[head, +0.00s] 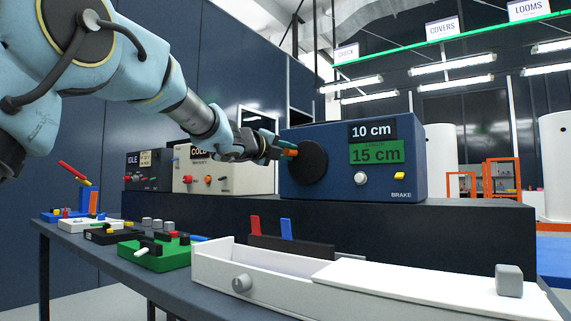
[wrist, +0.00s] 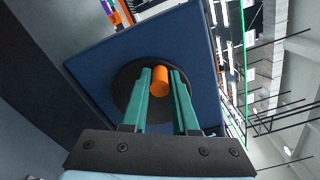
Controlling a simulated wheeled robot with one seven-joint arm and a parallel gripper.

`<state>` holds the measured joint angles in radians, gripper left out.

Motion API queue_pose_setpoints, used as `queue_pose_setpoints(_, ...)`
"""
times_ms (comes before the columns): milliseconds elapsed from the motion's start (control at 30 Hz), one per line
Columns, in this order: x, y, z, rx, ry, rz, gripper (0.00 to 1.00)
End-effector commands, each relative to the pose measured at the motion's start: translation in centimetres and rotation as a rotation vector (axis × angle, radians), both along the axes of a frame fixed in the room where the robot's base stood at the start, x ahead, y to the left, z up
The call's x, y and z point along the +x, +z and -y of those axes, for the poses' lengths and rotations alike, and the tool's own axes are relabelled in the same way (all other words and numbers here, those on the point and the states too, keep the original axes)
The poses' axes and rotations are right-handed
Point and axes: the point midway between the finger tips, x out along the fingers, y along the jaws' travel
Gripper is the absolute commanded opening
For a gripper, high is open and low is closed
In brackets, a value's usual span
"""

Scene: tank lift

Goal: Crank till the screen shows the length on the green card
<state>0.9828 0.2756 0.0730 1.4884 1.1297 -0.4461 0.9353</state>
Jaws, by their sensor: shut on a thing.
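The blue crank box (head: 340,187) stands on a dark raised shelf. Its screen (head: 372,131) reads 10 cm. The green card (head: 376,152) under the screen reads 15 cm. A black crank disc (head: 312,168) is on the box's front and also shows in the wrist view (wrist: 127,88). My gripper (head: 284,150) is shut on the orange crank handle, which shows between the green fingers in the wrist view (wrist: 160,82). The handle sits at the upper left of the disc in the head view.
A silver knob (head: 361,179) and a yellow BRAKE switch (head: 399,175) are on the box. A beige box (head: 222,170) and a dark IDLE box (head: 147,171) stand left. A white tray (head: 290,275) and a green block (head: 154,257) lie in front.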

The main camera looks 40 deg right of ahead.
Motion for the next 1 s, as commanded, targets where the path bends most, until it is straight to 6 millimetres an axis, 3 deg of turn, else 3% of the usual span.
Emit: queue_pose_setpoints(1000,-3.9,1.4,1.1,0.244,-0.003,0.933,0.00)
